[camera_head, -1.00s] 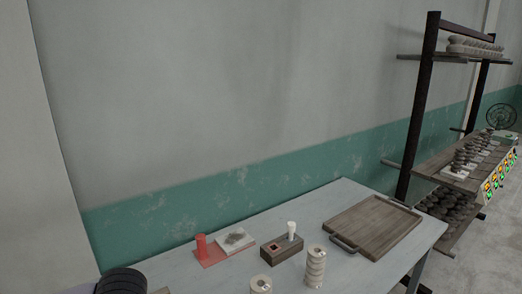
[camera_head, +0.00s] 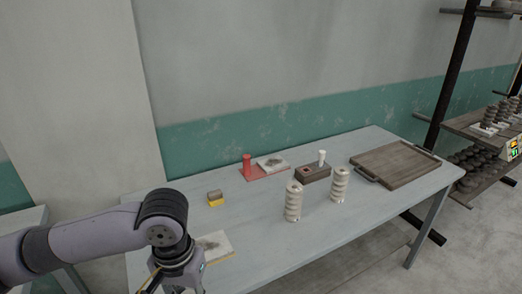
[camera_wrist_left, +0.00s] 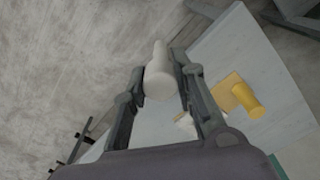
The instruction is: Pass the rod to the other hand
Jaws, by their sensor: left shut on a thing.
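My left gripper (camera_wrist_left: 161,70) is shut on a pale off-white rod (camera_wrist_left: 158,84). In the left wrist view the rod lies between the two fingers, with a narrower end pointing away from my palm. In the head view my left arm comes in from the left over the near end of the table, and its fingers and the rod are cut off at the bottom edge. My right gripper is in neither view.
On the grey-blue table (camera_head: 350,215) stand two pale ringed stacks (camera_head: 293,202) (camera_head: 339,185), a yellow block (camera_head: 215,199), a red stand (camera_head: 247,166), a dark block (camera_head: 313,173) with a white peg, and a wooden tray (camera_head: 395,163). Bare tabletop lies between them.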

